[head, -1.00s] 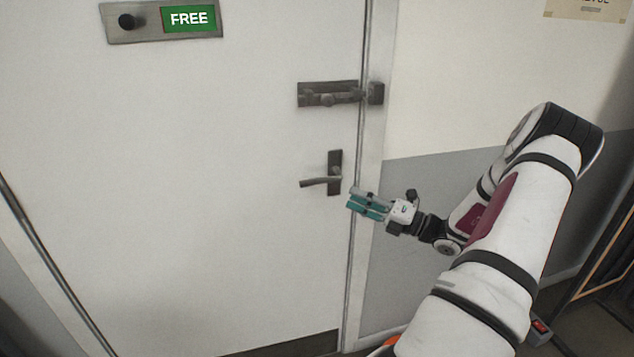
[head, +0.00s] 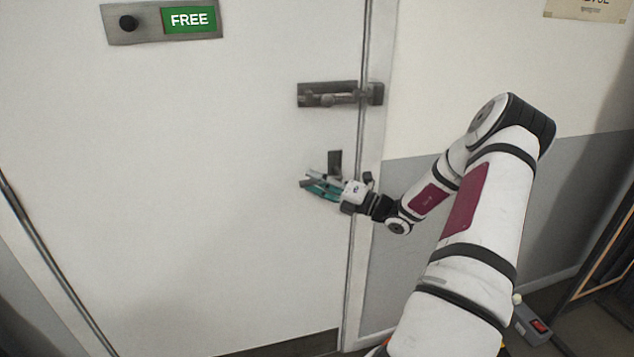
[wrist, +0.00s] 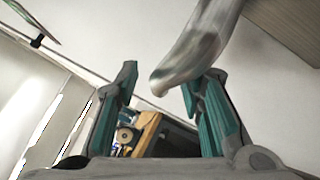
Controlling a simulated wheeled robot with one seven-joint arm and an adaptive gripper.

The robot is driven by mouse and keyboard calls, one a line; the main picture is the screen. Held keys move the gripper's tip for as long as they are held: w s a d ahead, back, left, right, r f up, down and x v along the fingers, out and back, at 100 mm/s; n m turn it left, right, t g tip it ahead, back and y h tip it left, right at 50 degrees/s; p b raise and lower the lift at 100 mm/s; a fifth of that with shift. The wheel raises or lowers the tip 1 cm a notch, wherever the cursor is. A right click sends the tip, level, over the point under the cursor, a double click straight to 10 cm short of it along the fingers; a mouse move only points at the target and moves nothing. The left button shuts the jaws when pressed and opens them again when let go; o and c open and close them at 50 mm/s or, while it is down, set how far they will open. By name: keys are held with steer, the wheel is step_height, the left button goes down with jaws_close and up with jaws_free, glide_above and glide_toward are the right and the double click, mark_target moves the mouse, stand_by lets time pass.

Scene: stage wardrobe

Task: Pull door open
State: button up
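The white door (head: 200,220) is closed in its frame in the head view. Its grey lever handle (head: 305,183) is largely hidden behind my gripper (head: 318,187), with the dark backplate (head: 335,160) showing above. In the wrist view the metal lever (wrist: 200,45) comes down from the top, its rounded end near the gap between the teal fingers of my gripper (wrist: 160,95), closer to the right finger. The fingers are apart. I cannot tell whether they touch the lever.
A dark slide bolt (head: 335,95) sits above the handle, reaching toward a keeper on the frame (head: 371,140); whether it is engaged is unclear. A green FREE sign (head: 189,19) is higher on the door. The grey-and-white wall (head: 450,100) lies right of the frame.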

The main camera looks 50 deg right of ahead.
jaws_close()
stand_by(0.3)
steer(key=shift+f+n+g+p, duration=0.35)
steer(key=shift+n+g+p, duration=0.4)
steer(key=shift+g, duration=0.15)
steer(key=shift+s+d+f+n+g+h+p, duration=0.1)
steer(key=shift+d+f+n+g+h+p, duration=0.2)
steer(key=shift+f+n+g, duration=0.3)
steer(key=shift+s+d+f+n+g+h+p, duration=0.1)
steer(key=shift+d+f+n+g+h+p, duration=0.1)
steer(key=shift+f+n+g+h, duration=0.35)
steer(key=shift+s+d+f+n+g+h+p, duration=0.1)
steer(key=shift+d+f+n+g+h+p, duration=0.15)
steer(key=shift+f+n+g, duration=0.35)
steer(key=shift+r, duration=0.2)
